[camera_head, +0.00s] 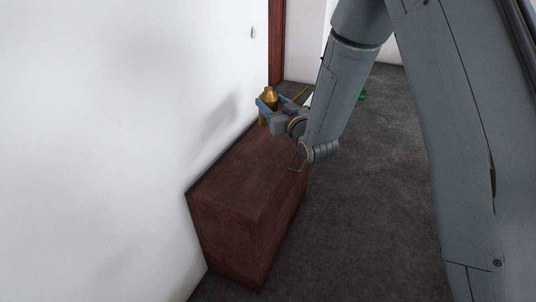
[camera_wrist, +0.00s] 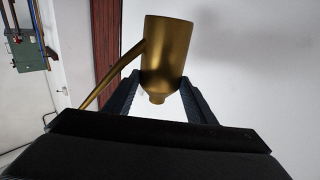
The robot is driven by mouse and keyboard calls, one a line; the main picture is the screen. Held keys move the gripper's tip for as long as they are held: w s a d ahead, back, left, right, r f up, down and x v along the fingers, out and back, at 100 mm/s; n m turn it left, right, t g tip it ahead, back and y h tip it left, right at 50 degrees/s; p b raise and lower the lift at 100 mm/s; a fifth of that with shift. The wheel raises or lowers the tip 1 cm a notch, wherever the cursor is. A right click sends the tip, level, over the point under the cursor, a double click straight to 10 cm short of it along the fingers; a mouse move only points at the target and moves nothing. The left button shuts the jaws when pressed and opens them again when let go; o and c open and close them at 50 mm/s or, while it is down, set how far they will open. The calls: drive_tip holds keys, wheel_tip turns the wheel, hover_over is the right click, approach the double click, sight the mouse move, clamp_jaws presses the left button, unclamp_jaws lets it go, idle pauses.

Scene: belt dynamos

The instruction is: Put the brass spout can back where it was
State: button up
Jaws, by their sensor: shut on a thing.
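The brass spout can (camera_head: 269,96) is held by my gripper (camera_head: 266,106) near the far end of the dark red wooden cabinet (camera_head: 235,185), close to the white wall. In the head view the can looks upright, and I cannot tell how far its base is from the cabinet top. In the wrist view the can (camera_wrist: 167,52) sits between the two blue fingers of my gripper (camera_wrist: 160,88), with its thin spout reaching to the lower left. The wrist view shows it with its narrow neck downward in the picture.
The white wall (camera_head: 110,120) runs along the cabinet's left side. A red-brown door frame (camera_head: 276,40) stands beyond its far end. A small green thing (camera_head: 362,96) is on the dark floor (camera_head: 370,200), which is otherwise clear. A green wall box (camera_wrist: 28,50) shows in the wrist view.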

drive_tip(key=shift+w+a+f, duration=0.1)
drive_tip(key=shift+a+f, duration=0.1)
drive_tip(key=shift+f, duration=0.05)
wheel_tip(320, 180, down, 9)
drive_tip(key=b, duration=0.2)
drive_tip(key=shift+f+b, duration=0.15)
drive_tip(key=shift+b, duration=0.25)
drive_tip(key=shift+f, duration=0.1)
drive_tip(key=o, duration=1.5)
drive_tip(key=shift+c, duration=0.2)
